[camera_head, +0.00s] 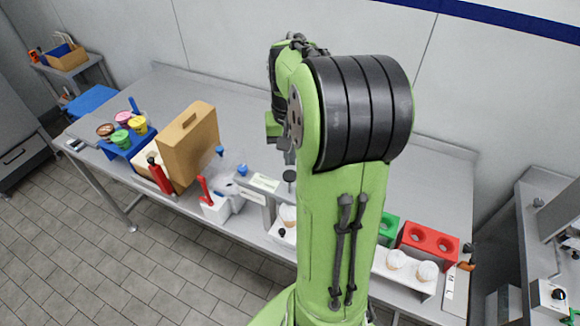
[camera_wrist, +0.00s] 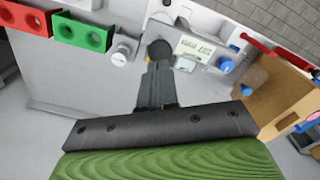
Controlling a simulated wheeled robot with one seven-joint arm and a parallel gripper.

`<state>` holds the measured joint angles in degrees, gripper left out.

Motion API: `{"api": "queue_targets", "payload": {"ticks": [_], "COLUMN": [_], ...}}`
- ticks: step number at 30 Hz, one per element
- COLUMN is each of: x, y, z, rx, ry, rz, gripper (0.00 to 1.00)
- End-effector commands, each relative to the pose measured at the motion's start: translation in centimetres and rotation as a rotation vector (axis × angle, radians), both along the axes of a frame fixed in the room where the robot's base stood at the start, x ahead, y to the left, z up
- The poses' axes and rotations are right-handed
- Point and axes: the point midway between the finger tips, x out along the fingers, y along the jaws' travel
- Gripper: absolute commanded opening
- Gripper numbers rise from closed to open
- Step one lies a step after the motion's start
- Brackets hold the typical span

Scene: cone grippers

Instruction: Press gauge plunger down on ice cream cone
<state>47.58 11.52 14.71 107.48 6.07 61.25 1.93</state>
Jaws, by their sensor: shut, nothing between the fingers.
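The gauge (camera_head: 250,190) is a grey stand with a white label, near the table's front edge in the head view. Its plunger has a round black top (camera_head: 289,176), and a pale cone (camera_head: 288,213) stands below it. In the wrist view the black plunger top (camera_wrist: 160,50) lies just beyond my fingertips, beside the label (camera_wrist: 195,48). My gripper (camera_wrist: 158,66) is shut and empty, with its fingers together. In the head view my gripper (camera_head: 289,156) is just above the plunger top, partly hidden by my arm. I cannot tell whether they touch.
A red block (camera_head: 430,240) and a green block (camera_head: 388,226) with holes stand to the right, behind a white holder with two cones (camera_head: 396,259). To the left are a red-handled tool (camera_head: 206,190), a brown box (camera_head: 187,145) and colored tubs (camera_head: 121,138). The back table is clear.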

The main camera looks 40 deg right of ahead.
Motion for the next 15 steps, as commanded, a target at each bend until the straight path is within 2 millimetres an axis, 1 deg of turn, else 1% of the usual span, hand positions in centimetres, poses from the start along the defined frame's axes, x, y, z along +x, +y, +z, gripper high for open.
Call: {"api": "queue_targets", "payload": {"ticks": [1,15], "x": [0.0,0.1], "y": [0.0,0.0], "z": [1.0,5.0], "rx": [0.000,-0.001], "ry": [0.000,-0.002], "rz": [0.000,0.002], "gripper": [0.00,0.00]}}
